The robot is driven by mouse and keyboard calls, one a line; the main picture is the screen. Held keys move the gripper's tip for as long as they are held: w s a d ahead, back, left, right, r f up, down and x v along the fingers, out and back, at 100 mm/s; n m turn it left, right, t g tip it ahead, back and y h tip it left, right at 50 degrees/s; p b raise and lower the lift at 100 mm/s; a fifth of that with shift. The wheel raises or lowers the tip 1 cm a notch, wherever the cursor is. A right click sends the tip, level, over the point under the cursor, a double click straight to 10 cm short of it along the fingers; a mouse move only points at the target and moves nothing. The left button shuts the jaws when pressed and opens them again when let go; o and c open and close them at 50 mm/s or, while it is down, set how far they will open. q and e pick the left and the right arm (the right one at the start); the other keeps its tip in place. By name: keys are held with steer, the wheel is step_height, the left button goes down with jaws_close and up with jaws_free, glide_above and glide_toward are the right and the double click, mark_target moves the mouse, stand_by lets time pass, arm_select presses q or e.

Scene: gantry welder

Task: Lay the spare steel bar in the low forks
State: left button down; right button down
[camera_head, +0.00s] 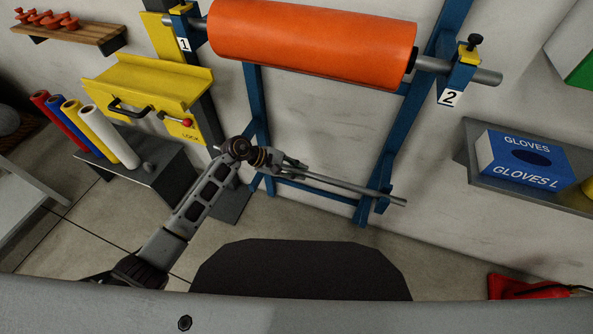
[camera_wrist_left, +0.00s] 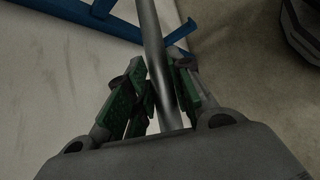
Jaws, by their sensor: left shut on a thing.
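The spare steel bar (camera_head: 340,185) is a thin grey rod, sloping down to the right in the head view. My left gripper (camera_head: 288,165) is shut on the bar near its left end. In the left wrist view the bar (camera_wrist_left: 155,55) runs away from between the green-padded fingers of my left gripper (camera_wrist_left: 165,95). The low forks are blue, low on the blue stand; the right one (camera_head: 385,200) is near the bar's far end. I cannot tell whether the bar touches it. The left fork is partly hidden by my gripper. My right gripper is out of view.
An orange roll (camera_head: 310,40) on a shaft sits high on the blue stand (camera_head: 392,140). A yellow holder (camera_head: 145,85) and a grey bench with coloured rolls (camera_head: 110,137) stand left. A glove box (camera_head: 525,160) sits on a shelf at right. Floor below the forks looks clear.

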arm_select(q)
steer(key=c, duration=1.2)
jaws_free()
steer(key=shift+f, duration=0.1)
steer(key=shift+a, duration=0.15)
steer(key=shift+v, duration=5.95)
steer(key=shift+d, duration=0.2)
